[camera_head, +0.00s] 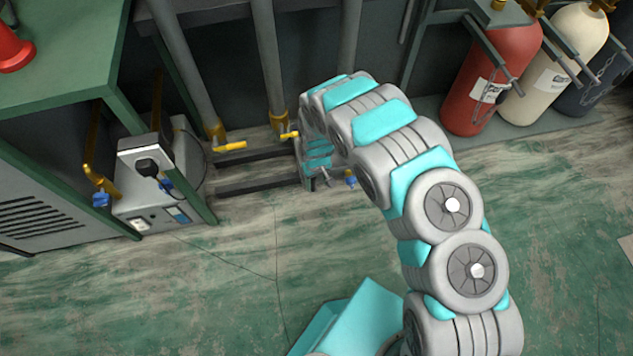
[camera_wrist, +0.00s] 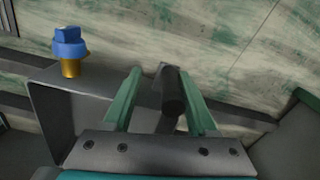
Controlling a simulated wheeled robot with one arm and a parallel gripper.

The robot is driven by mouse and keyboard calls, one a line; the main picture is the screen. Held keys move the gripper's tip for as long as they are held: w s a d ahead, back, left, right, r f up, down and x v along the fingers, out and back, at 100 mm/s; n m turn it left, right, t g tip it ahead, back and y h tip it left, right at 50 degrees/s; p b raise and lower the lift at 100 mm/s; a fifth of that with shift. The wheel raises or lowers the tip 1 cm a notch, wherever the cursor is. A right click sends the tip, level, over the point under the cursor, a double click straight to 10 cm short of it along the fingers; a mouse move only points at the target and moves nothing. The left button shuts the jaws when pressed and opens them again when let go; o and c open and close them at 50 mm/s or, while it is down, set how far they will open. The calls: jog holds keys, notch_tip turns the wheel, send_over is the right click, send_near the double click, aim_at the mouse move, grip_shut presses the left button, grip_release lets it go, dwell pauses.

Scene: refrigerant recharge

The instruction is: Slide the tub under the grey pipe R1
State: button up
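My gripper (camera_wrist: 160,72) points down, its two green fingers apart on either side of a dark round bar (camera_wrist: 172,92). A gap shows between the left finger and the bar; the bar lies close to the right finger. A dark grey box-like thing (camera_wrist: 60,105), which looks like the tub, is below and left of the fingers. A blue-capped brass fitting (camera_wrist: 70,50) stands by it, also in the head view (camera_head: 350,180). In the head view my gripper (camera_head: 318,180) is low by the floor and hides most of the tub. Grey pipes (camera_head: 268,60) come down behind; no R1 label is readable.
Dark floor rails (camera_head: 255,185) run left of my gripper. A grey machine (camera_head: 160,200) and green bench (camera_head: 70,70) stand at left. Red (camera_head: 490,80) and cream (camera_head: 550,70) cylinders stand at right. Yellow valve handles (camera_head: 230,146) sit at the pipe ends. The front floor is open.

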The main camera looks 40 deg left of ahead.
notch_tip(320, 180, up, 8)
jog(key=p, duration=0.4)
jog(key=shift+r+p, duration=0.2)
jog(key=shift+p, duration=0.2)
dwell(0.3)
dwell(0.4)
